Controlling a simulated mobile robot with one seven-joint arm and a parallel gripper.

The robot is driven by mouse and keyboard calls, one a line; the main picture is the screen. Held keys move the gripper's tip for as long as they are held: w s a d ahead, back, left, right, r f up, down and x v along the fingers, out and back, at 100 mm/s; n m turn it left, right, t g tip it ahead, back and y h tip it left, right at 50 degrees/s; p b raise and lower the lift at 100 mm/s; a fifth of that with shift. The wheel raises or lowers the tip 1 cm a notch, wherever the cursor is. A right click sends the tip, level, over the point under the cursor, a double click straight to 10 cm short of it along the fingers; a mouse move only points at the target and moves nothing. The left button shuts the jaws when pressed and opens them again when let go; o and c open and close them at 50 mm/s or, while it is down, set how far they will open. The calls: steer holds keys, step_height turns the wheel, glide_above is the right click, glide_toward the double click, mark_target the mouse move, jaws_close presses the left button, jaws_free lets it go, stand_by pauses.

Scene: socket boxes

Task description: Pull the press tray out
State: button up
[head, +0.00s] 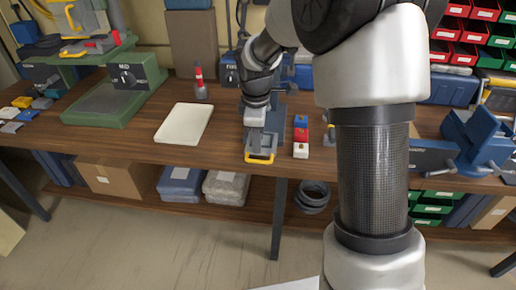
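The press tray (271,138) is a grey slide with a yellow handle (261,159) at its front, lying on the wooden bench near the front edge. The press behind it (229,76) is mostly hidden by my arm. My gripper (254,146) points down over the tray, just behind the yellow handle. Its fingertips are small and blend with the grey tray, so I cannot tell whether they touch the handle or are open or shut.
Red, blue and white blocks (301,135) stand close to the tray's right. A white board (184,123) lies to the left, near a green machine (118,90). A blue vise (475,140) is at the right. Floor before the bench is clear at the left.

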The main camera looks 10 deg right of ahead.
step_height(320, 180, up, 10)
steer(key=s+p, duration=0.1)
steer(key=shift+s+a+f, duration=0.25)
steer(key=shift+s, duration=0.1)
steer(key=s+d+r+m+t, duration=0.1)
steer(key=s+r+m, duration=0.2)
steer(key=s+m, duration=0.35)
steer(key=s+d+r+m+t, duration=0.1)
steer(key=s+r+m, duration=0.15)
steer(key=s, duration=0.75)
steer(key=s+d+r+m+t, duration=0.1)
steer(key=s+r+m+t, duration=0.1)
steer(key=s+m, duration=0.5)
step_height(320, 180, up, 12)
steer(key=s+n+p, duration=0.1)
steer(key=p, duration=1.1)
steer(key=shift+s+y, duration=0.3)
steer(key=shift+s, duration=0.1)
steer(key=shift+d, duration=0.1)
